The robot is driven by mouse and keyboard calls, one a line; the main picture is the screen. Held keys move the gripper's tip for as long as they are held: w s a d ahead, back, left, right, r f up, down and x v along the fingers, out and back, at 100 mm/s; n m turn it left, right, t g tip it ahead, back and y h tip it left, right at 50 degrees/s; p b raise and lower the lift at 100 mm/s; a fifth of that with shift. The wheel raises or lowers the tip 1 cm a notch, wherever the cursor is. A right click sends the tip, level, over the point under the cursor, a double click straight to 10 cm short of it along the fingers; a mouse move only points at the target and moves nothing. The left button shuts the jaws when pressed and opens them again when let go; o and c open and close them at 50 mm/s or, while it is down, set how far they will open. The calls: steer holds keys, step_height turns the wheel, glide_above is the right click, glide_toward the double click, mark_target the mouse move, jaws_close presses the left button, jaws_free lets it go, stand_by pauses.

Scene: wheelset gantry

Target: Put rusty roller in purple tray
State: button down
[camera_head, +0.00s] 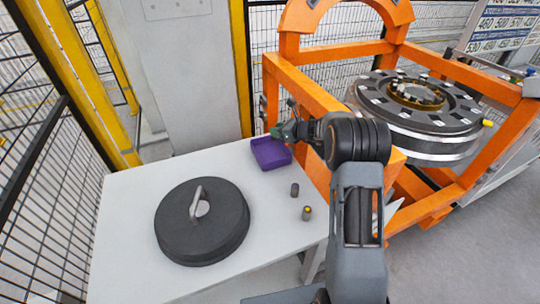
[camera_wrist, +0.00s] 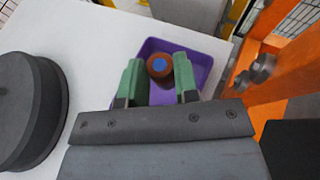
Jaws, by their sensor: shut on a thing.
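The rusty roller (camera_wrist: 159,66) is a small brown cylinder with a blue end. In the wrist view it sits between the two green fingers of my gripper (camera_wrist: 160,76), which is shut on it. The purple tray (camera_head: 270,153) stands at the back right corner of the white table, and its rim (camera_wrist: 205,48) shows around the fingers in the wrist view. My gripper (camera_head: 280,133) is over the tray's back right side in the head view. The roller cannot be made out there. I cannot tell its height above the tray floor.
A dark roller (camera_head: 294,189) and a yellow-topped roller (camera_head: 307,213) stand on the white table (camera_head: 130,200). A big dark disc with a handle (camera_head: 200,235) fills the table's middle. The orange gantry frame (camera_head: 300,85) rises close beside the tray on the right.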

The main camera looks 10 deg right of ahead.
steer(key=shift+d+f+b, duration=0.1)
steer(key=shift+f+b, duration=1.55)
steer(key=shift+f, duration=1.05)
steer(key=c, duration=0.8)
jaws_free()
steer(key=shift+v, duration=3.8)
steer(key=shift+r, duration=0.1)
